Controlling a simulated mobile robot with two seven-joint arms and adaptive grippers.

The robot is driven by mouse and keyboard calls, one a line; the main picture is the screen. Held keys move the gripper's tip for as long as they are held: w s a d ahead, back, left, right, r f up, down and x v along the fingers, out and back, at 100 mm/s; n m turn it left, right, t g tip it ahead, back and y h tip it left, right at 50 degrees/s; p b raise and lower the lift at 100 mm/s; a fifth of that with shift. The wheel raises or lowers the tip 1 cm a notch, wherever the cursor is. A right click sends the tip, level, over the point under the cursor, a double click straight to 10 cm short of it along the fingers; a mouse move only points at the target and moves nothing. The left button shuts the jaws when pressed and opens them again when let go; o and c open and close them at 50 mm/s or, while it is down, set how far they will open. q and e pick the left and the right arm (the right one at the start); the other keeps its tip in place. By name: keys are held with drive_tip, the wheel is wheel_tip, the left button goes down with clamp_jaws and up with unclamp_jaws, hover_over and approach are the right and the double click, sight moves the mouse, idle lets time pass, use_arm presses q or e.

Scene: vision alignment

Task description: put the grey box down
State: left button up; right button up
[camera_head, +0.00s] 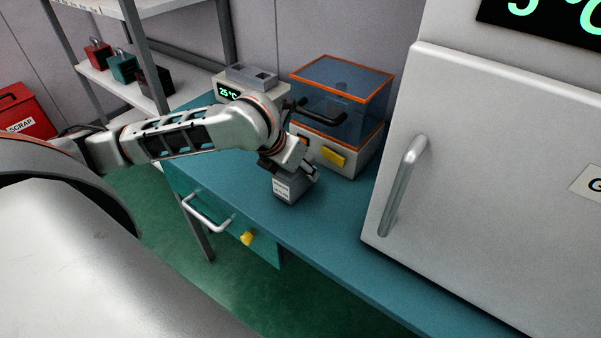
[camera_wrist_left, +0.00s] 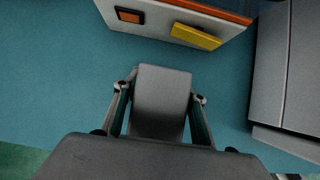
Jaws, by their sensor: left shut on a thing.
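The grey box (camera_head: 288,190) is a small block with a white printed label on its front, at the teal bench's front edge area in the head view. My left gripper (camera_head: 290,170) is above it, pointing down, and is shut on it. In the left wrist view the grey box (camera_wrist_left: 161,95) sits between the two fingers of my left gripper (camera_wrist_left: 160,105). The box is at or just above the bench top; I cannot tell whether it touches. My right gripper is in neither view.
A clear-lidded, orange-edged machine (camera_head: 340,105) with a yellow button stands behind the box. A large white cabinet (camera_head: 490,190) with a metal handle is to the right. The bench (camera_head: 335,215) has free room between them. A shelf with padlock-shaped weights (camera_head: 122,66) and a red scrap bin (camera_head: 22,112) are left.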

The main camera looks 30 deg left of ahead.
sight(282, 171)
use_arm(q)
drive_tip(key=shift+f, duration=0.55)
drive_tip(key=shift+r, duration=0.1)
drive_tip(key=o, duration=1.2)
drive_tip(key=p+v, duration=0.3)
drive_tip(key=v, duration=0.8)
drive_tip(key=shift+s+r, duration=0.1)
drive_tip(key=shift+r, duration=0.25)
drive_tip(key=shift+s+r, duration=0.1)
drive_tip(key=shift+s, duration=0.05)
